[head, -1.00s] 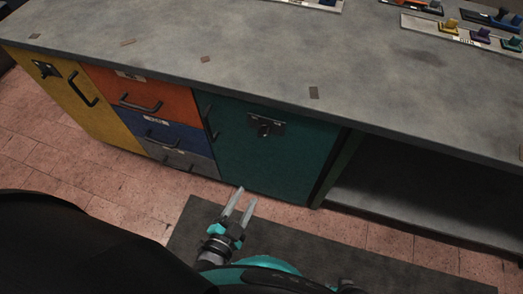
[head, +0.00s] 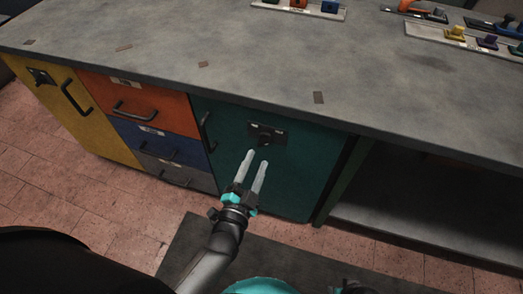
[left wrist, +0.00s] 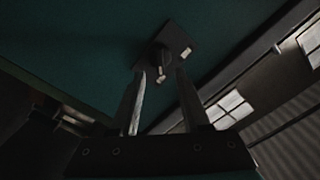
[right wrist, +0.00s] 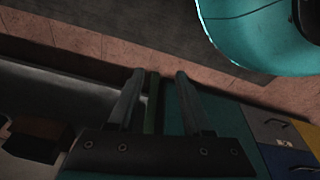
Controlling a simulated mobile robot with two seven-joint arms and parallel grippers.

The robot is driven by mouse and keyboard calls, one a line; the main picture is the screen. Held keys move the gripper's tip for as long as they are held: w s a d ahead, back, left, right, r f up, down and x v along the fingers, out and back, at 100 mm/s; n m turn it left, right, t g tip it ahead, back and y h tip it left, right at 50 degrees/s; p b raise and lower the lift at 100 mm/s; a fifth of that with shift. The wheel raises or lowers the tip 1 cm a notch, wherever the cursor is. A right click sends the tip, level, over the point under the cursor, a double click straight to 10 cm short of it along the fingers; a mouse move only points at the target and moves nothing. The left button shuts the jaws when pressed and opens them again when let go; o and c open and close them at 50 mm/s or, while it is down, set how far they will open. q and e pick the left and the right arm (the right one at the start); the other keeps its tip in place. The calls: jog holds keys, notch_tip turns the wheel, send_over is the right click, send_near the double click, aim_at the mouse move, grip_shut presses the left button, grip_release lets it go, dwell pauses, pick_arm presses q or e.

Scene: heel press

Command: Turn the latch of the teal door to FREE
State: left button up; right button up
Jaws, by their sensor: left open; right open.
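The teal door (head: 290,180) is shut in the front of the bench in the head view, with a dark vertical handle (head: 207,131) at its left edge. Its dark latch (head: 265,135) sits on a plate near the door's top. My left gripper (head: 257,157) is open, its fingertips just below the latch in the head view. In the left wrist view the latch (left wrist: 160,65) shows ahead, between the two fingers (left wrist: 161,75), apart from them as far as I can tell. The latch labels are too small to read. My right gripper (right wrist: 155,75) is open and empty.
Left of the door are orange (head: 135,104), blue (head: 158,143) and grey (head: 180,174) drawers and a yellow door (head: 72,110). An open shelf bay (head: 430,195) is to the right. The grey worktop (head: 230,60) overhangs the fronts and holds several small parts at the back.

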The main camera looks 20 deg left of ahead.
aim_at(263, 145)
pick_arm(q)
jog(key=shift+w+d+b, duration=0.1)
jog(key=shift+w+b, duration=0.55)
jog(key=shift+w, duration=1.95)
pick_arm(e)
jog(key=shift+w+a+r, duration=0.2)
jog(key=shift+r, duration=0.35)
jog(key=shift+w+a+r, duration=0.2)
jog(key=shift+r, duration=0.3)
jog(key=shift+w+a+r, duration=0.2)
jog(key=shift+r, duration=0.35)
pick_arm(q)
grip_shut()
